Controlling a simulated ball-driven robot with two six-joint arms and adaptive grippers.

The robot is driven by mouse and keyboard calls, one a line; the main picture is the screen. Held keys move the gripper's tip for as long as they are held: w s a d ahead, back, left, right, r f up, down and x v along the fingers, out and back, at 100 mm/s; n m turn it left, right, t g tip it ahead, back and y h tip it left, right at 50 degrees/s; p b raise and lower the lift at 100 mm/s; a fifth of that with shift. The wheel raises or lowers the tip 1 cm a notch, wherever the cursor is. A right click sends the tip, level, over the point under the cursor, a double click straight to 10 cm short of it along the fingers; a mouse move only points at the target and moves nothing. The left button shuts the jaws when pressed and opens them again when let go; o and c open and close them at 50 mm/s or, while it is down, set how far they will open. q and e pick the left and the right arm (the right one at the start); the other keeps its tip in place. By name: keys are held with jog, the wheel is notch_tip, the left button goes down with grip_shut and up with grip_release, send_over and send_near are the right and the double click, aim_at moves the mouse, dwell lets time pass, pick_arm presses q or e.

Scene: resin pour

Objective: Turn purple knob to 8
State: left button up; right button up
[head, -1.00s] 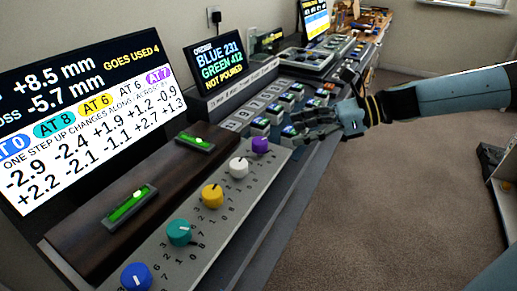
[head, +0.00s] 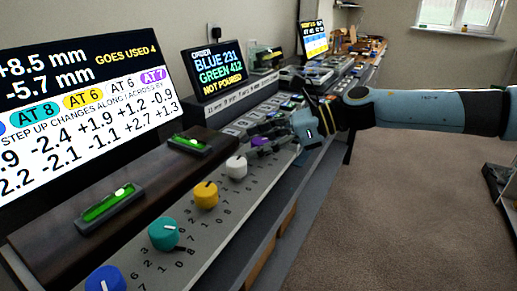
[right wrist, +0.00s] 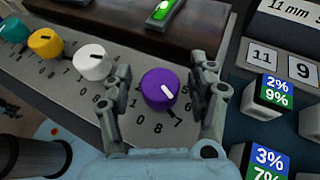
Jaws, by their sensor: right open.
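The purple knob (right wrist: 158,90) sits at the end of the row of knobs on the grey panel, with its white pointer slanting to the lower right, toward the 7 side of the 8 in the right wrist view. My right gripper (right wrist: 163,73) is open, with one finger on each side of the knob and gaps visible. In the head view my right gripper (head: 265,147) partly hides the purple knob (head: 259,141). The screen (head: 85,110) shows a purple label reading AT 7. My left gripper is not in view.
A white knob (head: 236,166), a yellow knob (head: 205,194), a teal knob (head: 163,233) and a blue knob (head: 106,280) share the panel. Labelled cups (right wrist: 270,93) stand close to the right finger. Two green levels (head: 110,206) lie on the dark board.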

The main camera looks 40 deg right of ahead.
grip_shut()
jog(key=shift+r+m+h+p, duration=0.1)
jog(key=shift+m+h+p, duration=0.35)
jog(key=shift+p, duration=0.25)
jog(key=m+t+h+p, duration=0.1)
jog(key=m+h+p, duration=0.2)
jog(key=p, duration=0.4)
jog(key=m+t+h+p, duration=0.2)
jog(key=m+h+p, duration=0.1)
jog(key=p, duration=0.5)
jog(key=shift+r+h, duration=0.15)
jog(key=shift+h, duration=0.3)
jog(key=shift+f+m+h+p, duration=0.3)
jog(key=shift+m+h+p, duration=0.3)
jog(key=shift+p, duration=0.4)
grip_release()
